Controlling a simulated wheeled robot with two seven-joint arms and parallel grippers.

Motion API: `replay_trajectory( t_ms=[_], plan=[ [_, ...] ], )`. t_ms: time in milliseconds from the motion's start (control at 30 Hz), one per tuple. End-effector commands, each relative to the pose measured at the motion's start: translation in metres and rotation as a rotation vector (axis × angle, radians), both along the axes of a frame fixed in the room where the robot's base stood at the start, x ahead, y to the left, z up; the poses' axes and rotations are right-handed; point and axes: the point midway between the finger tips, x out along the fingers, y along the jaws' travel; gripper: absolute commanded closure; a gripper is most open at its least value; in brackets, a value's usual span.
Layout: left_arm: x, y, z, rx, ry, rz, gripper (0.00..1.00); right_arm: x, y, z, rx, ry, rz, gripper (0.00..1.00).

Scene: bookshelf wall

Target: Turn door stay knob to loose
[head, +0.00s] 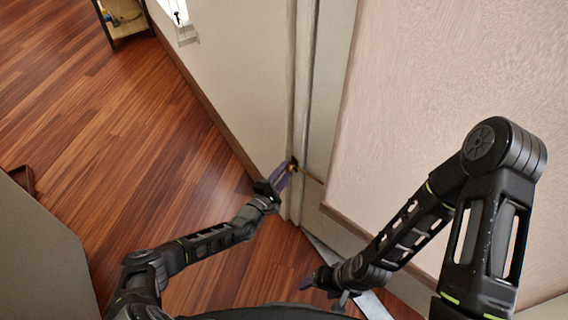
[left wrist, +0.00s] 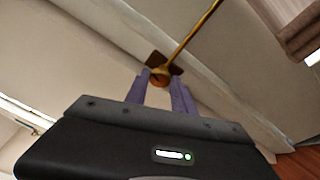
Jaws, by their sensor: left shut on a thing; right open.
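The door stay has a small brass-coloured knob (left wrist: 159,79) in front of a dark bracket (left wrist: 155,62) on the pale frame. A thin golden rod (left wrist: 196,34) runs from it up and to the right in the left wrist view. My left gripper (head: 287,171) reaches the stay at the frame edge; its purple fingers are closed on the knob, one on each side. The fingers partly hide the knob, and its turn angle cannot be read. My right gripper (head: 322,285) is open and empty, low in the head view, away from the stay.
A large pale panel (head: 450,90) stands at right, beside my right arm. A cream wall (head: 235,80) runs up to the frame from the left. Wooden floor (head: 120,130) is open at left. A grey panel (head: 40,255) stands at lower left.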

Motion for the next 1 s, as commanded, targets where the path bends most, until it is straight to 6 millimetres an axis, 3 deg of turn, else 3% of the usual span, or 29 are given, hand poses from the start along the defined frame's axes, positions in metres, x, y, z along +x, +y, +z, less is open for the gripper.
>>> replay_trajectory(
  t_ms=[33,100,400,1000],
  plan=[
    [0.000,0.000,0.010,-0.023,0.036,0.000,1.00,0.000,0.000,0.017,0.000,0.000,0.000,0.31],
    [0.000,0.000,0.009,-0.061,0.089,0.000,1.00,0.000,0.000,0.027,0.000,0.000,0.000,0.31],
    [0.001,0.000,0.008,-0.194,0.270,0.000,1.00,0.000,0.000,0.055,0.000,0.001,-0.002,0.31],
    [0.001,0.000,0.004,-0.262,0.360,0.001,1.00,0.000,0.000,0.064,0.001,0.001,-0.003,0.31]
  ],
)
